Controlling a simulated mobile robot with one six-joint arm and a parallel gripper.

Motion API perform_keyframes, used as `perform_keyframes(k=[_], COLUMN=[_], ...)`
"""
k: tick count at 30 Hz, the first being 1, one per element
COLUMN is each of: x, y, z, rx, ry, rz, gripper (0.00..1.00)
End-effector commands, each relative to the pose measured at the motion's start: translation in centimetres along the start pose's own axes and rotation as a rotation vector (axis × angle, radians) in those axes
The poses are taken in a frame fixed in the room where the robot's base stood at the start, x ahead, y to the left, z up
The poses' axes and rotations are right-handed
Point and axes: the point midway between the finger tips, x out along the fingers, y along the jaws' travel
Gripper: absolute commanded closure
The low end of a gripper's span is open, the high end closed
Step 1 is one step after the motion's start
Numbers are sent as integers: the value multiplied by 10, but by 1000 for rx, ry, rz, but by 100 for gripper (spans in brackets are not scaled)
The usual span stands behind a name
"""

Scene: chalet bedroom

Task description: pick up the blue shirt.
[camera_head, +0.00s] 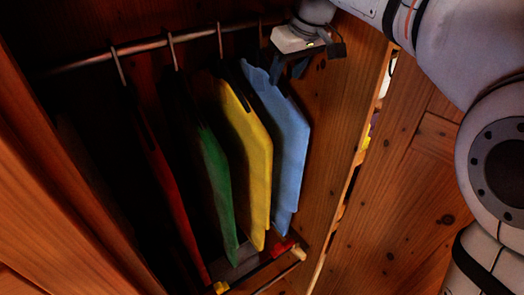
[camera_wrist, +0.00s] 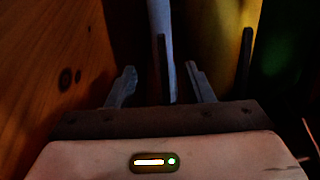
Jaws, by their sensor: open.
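The blue shirt (camera_head: 283,135) hangs rightmost in the row inside the wardrobe in the head view. My gripper (camera_head: 288,70) is at its top edge, just under the rail, with its fingers open and pointing down. In the wrist view, the two fingers of my gripper (camera_wrist: 162,84) stand apart. A narrow upright strip of the blue shirt (camera_wrist: 160,25) and a dark bar, probably its hanger (camera_wrist: 162,65), show between them. Whether the fingers touch the cloth cannot be told.
The yellow shirt (camera_head: 249,150) hangs close to the left of the blue one, then the green (camera_head: 215,180) and red (camera_head: 170,200) ones, all on a metal rail (camera_head: 145,46). A wooden side wall (camera_head: 338,120) is close on the right. Folded items (camera_head: 240,265) lie below.

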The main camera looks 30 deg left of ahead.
Motion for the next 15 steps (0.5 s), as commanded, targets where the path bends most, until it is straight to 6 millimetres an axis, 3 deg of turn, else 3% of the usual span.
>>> perform_keyframes(k=[3,15], x=[8,57], y=[-6,-14], z=[-10,-16], rx=[-18,-29], ry=[2,-1], rz=[1,-5], gripper=[53,53])
